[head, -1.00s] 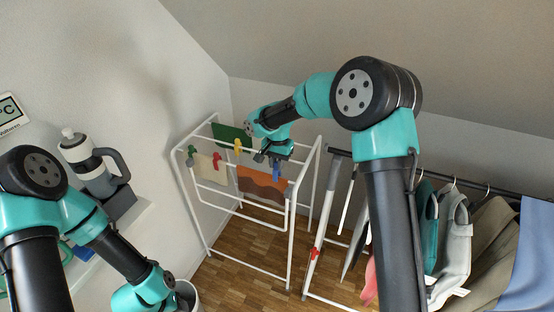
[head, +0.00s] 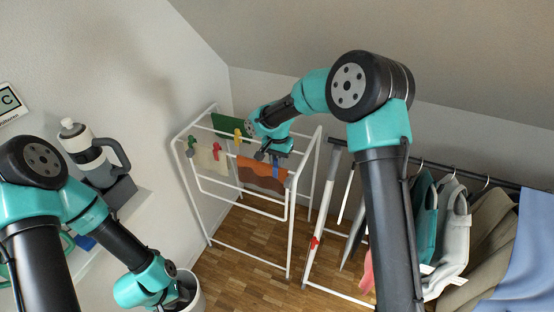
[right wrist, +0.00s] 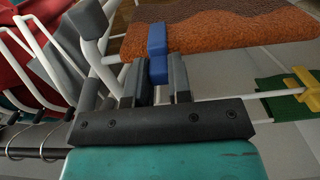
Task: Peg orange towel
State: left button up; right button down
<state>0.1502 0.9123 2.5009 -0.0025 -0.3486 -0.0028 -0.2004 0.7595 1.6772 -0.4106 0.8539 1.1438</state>
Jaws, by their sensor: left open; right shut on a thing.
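The orange towel (head: 258,178), with a brown wavy part, hangs over a rail of the white drying rack (head: 290,235). It also shows in the right wrist view (right wrist: 225,38). A blue peg (right wrist: 157,40) is at the towel's edge by the rail and shows as a blue strip in the head view (head: 275,172). My right gripper (right wrist: 160,92) is shut on the blue peg; whether the peg clamps the cloth I cannot tell. My left gripper (head: 182,292) is low at the left, by a pale bin (head: 197,300), its fingers mostly hidden.
The rack also carries a green cloth (head: 227,123) with a yellow peg (head: 238,135), and a beige cloth (head: 207,160) with red and green pegs. Clothes (head: 452,230) hang on a rail at the right. A bottle (head: 84,148) stands on the left shelf. Wooden floor lies below.

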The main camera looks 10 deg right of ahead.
jog(key=c, duration=1)
grip_release()
jog(key=shift+o, duration=0.2)
notch_tip(320, 180, up, 18)
jog(key=shift+w+d+f, duration=0.25)
jog(key=shift+w, duration=0.05)
jog(key=shift+f, duration=0.1)
